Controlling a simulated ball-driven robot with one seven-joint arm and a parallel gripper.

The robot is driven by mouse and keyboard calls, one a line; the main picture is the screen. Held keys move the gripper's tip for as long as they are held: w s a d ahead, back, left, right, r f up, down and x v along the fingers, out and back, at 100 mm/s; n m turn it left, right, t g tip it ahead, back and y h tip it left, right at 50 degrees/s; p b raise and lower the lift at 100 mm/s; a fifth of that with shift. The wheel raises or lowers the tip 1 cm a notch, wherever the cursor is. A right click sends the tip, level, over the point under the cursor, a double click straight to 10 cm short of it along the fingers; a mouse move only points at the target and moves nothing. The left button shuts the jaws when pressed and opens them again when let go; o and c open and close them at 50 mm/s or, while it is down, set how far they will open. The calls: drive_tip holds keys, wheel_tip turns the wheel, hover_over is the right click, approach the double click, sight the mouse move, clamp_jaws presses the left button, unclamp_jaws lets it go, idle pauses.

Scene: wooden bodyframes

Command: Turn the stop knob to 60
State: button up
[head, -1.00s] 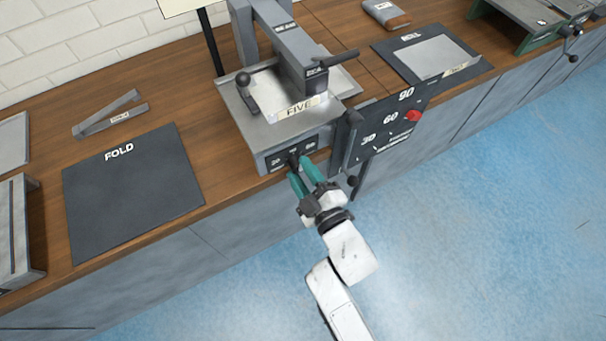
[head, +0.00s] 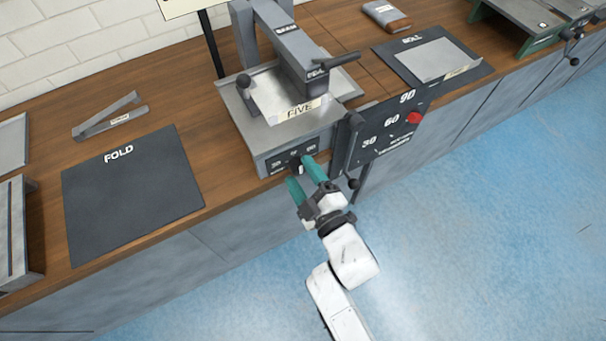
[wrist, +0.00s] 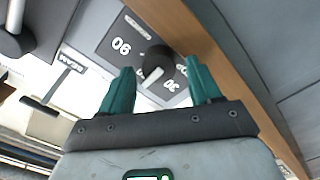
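The stop knob (wrist: 160,66) is dark with a white pointer bar, on the front panel of the grey bending machine. In the wrist view it sits between and just beyond my fingertips, with the pointer toward the lower left. In the head view the small panel (head: 277,165) is in front of my gripper (head: 300,171), whose teal fingers are spread apart with nothing held. The knob is partly hidden there by the fingers.
A larger dark plate (head: 385,130) marked 30, 60, 90 with a red knob (head: 415,118) is right of the machine. A black lever (head: 353,150) hangs close to my gripper's right. A dark FOLD mat (head: 130,190) lies left on the bench. The floor in front is clear.

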drive_tip(key=v, duration=1)
drive_tip(key=shift+s+d, duration=0.25)
drive_tip(key=shift+s, duration=0.1)
idle(0.3)
drive_tip(key=d+f+m+g+h, duration=0.25)
drive_tip(key=d+m+h, duration=0.25)
drive_tip(key=d, duration=0.3)
drive_tip(key=d+f+m+g+h, duration=0.25)
drive_tip(key=d+m+h, duration=0.2)
drive_tip(key=d, duration=0.35)
drive_tip(key=s+d+m+g, duration=0.4)
drive_tip(key=s, duration=0.4)
drive_tip(key=s+d+f+m+g, duration=0.1)
drive_tip(key=s+d+m+g, duration=0.3)
drive_tip(key=s, duration=0.4)
drive_tip(key=shift+s+d+f+g+h, duration=0.25)
drive_tip(key=shift+s+d+g+h, duration=0.1)
drive_tip(key=shift+g, duration=0.15)
